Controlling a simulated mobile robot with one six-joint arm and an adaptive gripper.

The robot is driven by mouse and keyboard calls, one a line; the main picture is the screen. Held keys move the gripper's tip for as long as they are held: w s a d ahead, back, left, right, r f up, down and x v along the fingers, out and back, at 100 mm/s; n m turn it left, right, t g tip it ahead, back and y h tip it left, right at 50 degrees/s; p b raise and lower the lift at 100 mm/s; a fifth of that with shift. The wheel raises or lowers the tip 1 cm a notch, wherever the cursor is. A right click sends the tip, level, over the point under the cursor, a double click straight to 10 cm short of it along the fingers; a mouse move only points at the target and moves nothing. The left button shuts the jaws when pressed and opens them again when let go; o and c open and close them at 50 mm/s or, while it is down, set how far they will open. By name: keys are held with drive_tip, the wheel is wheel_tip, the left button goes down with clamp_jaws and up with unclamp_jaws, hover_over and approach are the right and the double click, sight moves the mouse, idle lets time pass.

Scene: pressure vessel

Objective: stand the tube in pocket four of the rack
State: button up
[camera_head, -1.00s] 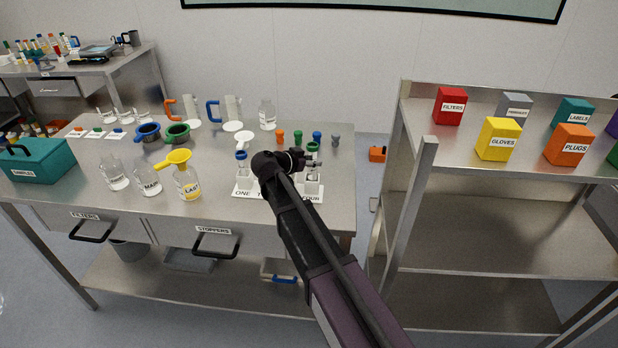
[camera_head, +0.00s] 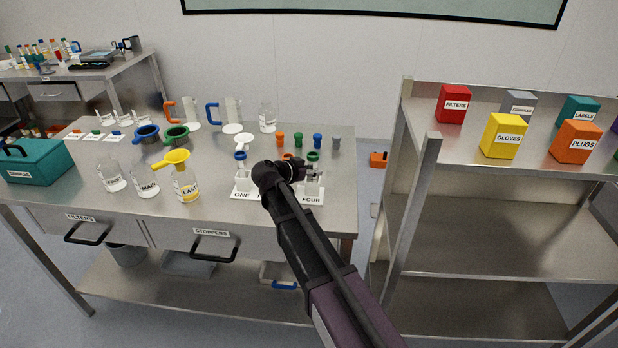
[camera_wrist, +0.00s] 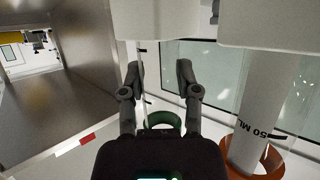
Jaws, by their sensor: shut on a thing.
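The tube with the green collar (camera_head: 313,156) stands at the rack's right end, above the label FOUR. My gripper (camera_head: 299,171) reaches it from the left and is shut on it. In the wrist view my gripper's fingers (camera_wrist: 160,82) close on either side of the clear tube, with its green collar (camera_wrist: 163,121) between them. The tube looks roughly upright, its lower end at a white rack block (camera_wrist: 155,18). Whether it rests on the pocket floor cannot be told. The white rack (camera_head: 243,195) shows ONE at its left end; my gripper hides its middle.
An orange-collared tube marked 50 ML (camera_wrist: 250,110) stands close beside my gripper. A blue-collared tube (camera_head: 241,157) is at the ONE end. Several stoppers (camera_head: 298,140) stand behind the rack. Labelled bottles (camera_head: 186,186) stand to the left. A shelf (camera_head: 500,210) is on the right.

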drive_tip(key=shift+f, duration=0.5)
drive_tip(key=shift+f+b, duration=0.15)
drive_tip(key=shift+b, duration=0.25)
drive_tip(key=o, duration=0.8)
drive_tip(key=shift+c, duration=0.2)
drive_tip(key=shift+r, duration=0.2)
drive_tip(key=shift+a+r+p, duration=0.1)
drive_tip(key=shift+p, duration=0.25)
drive_tip(key=p+v, duration=0.4)
drive_tip(key=v, duration=0.7)
drive_tip(key=shift+s+a, duration=0.2)
drive_tip(key=shift+s, duration=0.2)
